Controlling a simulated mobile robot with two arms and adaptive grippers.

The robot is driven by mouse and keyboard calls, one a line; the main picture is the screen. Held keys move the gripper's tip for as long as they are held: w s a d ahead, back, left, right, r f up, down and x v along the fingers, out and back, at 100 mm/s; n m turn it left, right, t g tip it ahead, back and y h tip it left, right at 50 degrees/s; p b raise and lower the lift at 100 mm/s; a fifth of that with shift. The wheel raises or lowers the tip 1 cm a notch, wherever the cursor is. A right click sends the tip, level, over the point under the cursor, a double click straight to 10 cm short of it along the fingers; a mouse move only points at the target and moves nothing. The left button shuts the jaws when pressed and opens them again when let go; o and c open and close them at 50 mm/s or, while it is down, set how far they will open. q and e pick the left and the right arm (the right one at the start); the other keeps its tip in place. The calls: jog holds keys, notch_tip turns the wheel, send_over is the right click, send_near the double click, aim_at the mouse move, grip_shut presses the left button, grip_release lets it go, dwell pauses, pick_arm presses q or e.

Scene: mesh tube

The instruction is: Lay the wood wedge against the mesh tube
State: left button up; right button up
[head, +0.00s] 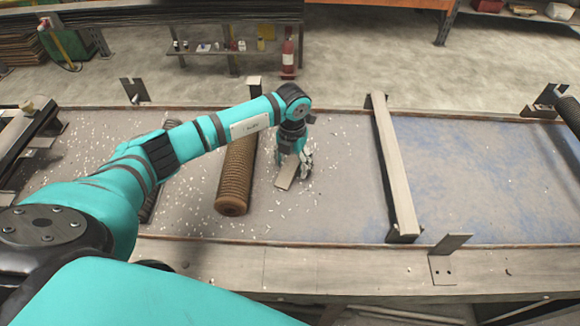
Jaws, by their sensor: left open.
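The mesh tube (235,180) is a brown ribbed cylinder lying lengthwise on the speckled table, with its near end facing me. The wood wedge (285,179) is a small pale flat piece to the right of the tube, with a gap between them. My left gripper (305,168) is open at the wedge's far right end, pointing down. My arm crosses above the far part of the tube and hides some of it. I cannot tell whether the fingers touch the wedge. My right gripper is not in view.
A long wooden bar (395,165) crosses the table to the right, with a bare bluish area (480,180) beyond it. A dark tube (152,195) lies left of the mesh tube, partly behind my arm. A metal bracket (447,262) stands at the front edge. White chips litter the surface.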

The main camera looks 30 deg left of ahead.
pick_arm(q)
jog(key=shift+r, duration=0.1)
jog(key=c, duration=1.3)
